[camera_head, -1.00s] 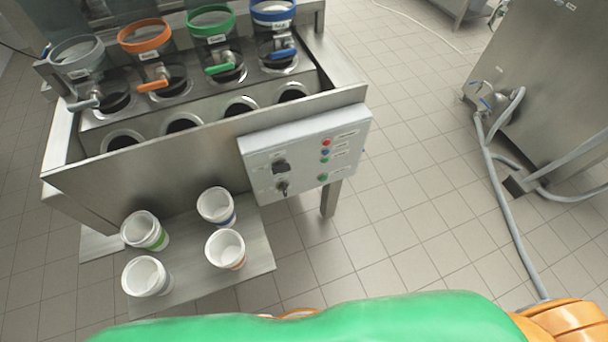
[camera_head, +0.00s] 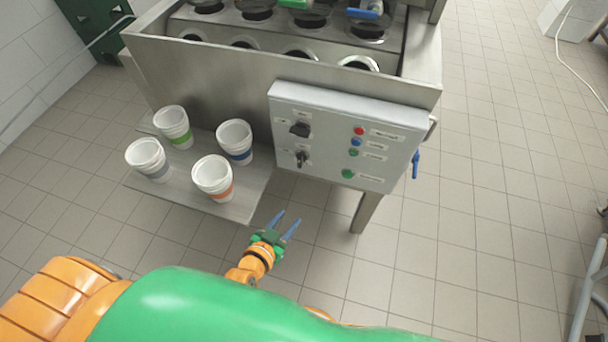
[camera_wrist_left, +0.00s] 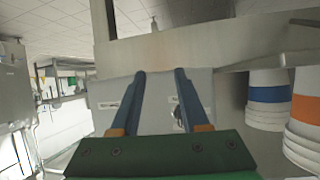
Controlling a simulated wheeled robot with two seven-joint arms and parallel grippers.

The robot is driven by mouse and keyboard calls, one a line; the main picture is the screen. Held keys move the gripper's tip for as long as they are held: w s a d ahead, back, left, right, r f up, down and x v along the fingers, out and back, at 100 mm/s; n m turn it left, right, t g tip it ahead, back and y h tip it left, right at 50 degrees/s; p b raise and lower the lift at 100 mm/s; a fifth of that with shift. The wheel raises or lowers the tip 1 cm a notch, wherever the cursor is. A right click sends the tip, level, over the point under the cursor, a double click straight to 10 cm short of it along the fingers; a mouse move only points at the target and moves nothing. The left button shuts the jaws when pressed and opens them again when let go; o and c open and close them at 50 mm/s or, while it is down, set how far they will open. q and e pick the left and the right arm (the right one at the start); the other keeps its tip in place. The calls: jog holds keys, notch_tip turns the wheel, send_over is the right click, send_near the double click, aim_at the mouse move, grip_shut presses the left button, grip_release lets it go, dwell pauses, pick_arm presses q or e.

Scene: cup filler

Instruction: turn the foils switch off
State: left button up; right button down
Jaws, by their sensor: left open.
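The grey control panel (camera_head: 335,165) is mounted on the front of the steel machine. It carries two black rotary switches on its left half, an upper one (camera_head: 300,130) and a lower one (camera_head: 301,158). Their labels are too small to read, so I cannot tell which is the foils switch. My left gripper (camera_head: 289,217) is open and empty, below and in front of the panel, apart from it. In the left wrist view the panel (camera_wrist_left: 155,105) shows beyond the open blue fingers (camera_wrist_left: 160,75), with a dark switch partly visible near the right finger. My right gripper is not seen.
Several white cups with coloured bands, such as the blue-banded one (camera_head: 235,142), stand on the low shelf (camera_head: 235,205) left of my left gripper. Red, blue and green buttons (camera_head: 355,142) sit on the panel's right half.

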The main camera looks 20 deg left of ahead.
aim_at(299, 160)
pick_arm(q)
jog(key=w+r+t+b, duration=0.1)
jog(key=w+r+t, duration=0.1)
jog(key=w+r, duration=0.1)
jog(key=w+r+n+t+y+b, duration=0.1)
jog(key=w+r+b, duration=0.1)
jog(key=w, duration=0.3)
jog(key=w+r+n+t+b, duration=0.1)
jog(key=w+r+t+b, duration=0.1)
jog(key=w+r, duration=0.2)
jog(key=shift+w+a+r+t+y, duration=0.15)
jog(key=shift+w+r+t+y, duration=0.15)
jog(key=shift+w+r, duration=0.15)
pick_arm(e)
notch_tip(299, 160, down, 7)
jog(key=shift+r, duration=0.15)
pick_arm(q)
jog(key=shift+c, duration=0.2)
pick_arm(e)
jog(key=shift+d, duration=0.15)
pick_arm(q)
jog(key=shift+s, duration=0.1)
grip_shut()
